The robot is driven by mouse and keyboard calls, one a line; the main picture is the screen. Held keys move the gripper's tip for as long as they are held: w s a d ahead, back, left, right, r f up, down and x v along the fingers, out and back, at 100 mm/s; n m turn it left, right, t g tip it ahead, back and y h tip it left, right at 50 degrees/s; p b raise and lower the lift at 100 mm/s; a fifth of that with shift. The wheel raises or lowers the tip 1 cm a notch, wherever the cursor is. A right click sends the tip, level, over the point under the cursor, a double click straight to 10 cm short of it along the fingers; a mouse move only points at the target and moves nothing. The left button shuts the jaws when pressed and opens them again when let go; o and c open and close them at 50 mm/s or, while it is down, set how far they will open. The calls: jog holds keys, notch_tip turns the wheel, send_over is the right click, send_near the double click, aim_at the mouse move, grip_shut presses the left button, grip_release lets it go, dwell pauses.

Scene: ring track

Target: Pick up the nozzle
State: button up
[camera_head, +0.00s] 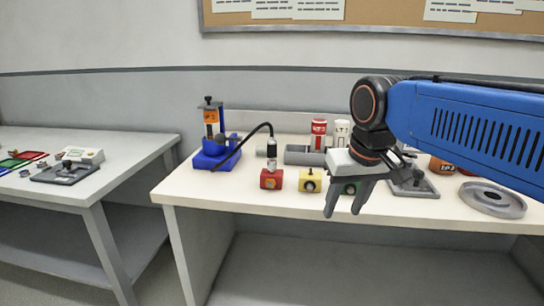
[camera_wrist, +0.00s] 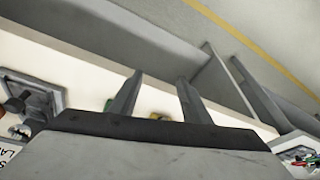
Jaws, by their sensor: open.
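My gripper (camera_head: 346,203) hangs over the front edge of the right-hand table, pointing down, with its two fingers apart and nothing between them. The wrist view also shows the open, empty gripper (camera_wrist: 160,80) across the table edge. I cannot tell for sure which thing is the nozzle. A thin black hose (camera_head: 249,131) arches up from near a blue stand (camera_head: 212,151) to a small dark upright piece (camera_head: 271,150) with a pale label, behind a red block (camera_head: 271,179). This piece is well left of my gripper and apart from it.
A yellow block (camera_head: 310,180) stands between the red block and my gripper; a green block (camera_head: 350,188) is partly hidden by the fingers. Red and white containers (camera_head: 318,135) stand behind. Another table (camera_head: 130,148) stands at left, across a gap.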

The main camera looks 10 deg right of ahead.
jog(key=w+a+r+g, duration=0.2)
jog(key=w+a+r, duration=0.3)
jog(key=w+r, duration=0.65)
notch_tip(320, 180, up, 9)
jog(key=g, duration=0.1)
send_over(270, 141)
jog(key=shift+m, duration=0.5)
notch_tip(270, 141, down, 12)
jog(key=shift+s+f, duration=0.1)
jog(key=shift+f, duration=0.05)
jog(key=shift+d+f, duration=0.15)
jog(key=shift+f, duration=1.2)
jog(key=shift+d+f, duration=0.1)
jog(key=shift+f, duration=1.2)
grip_shut()
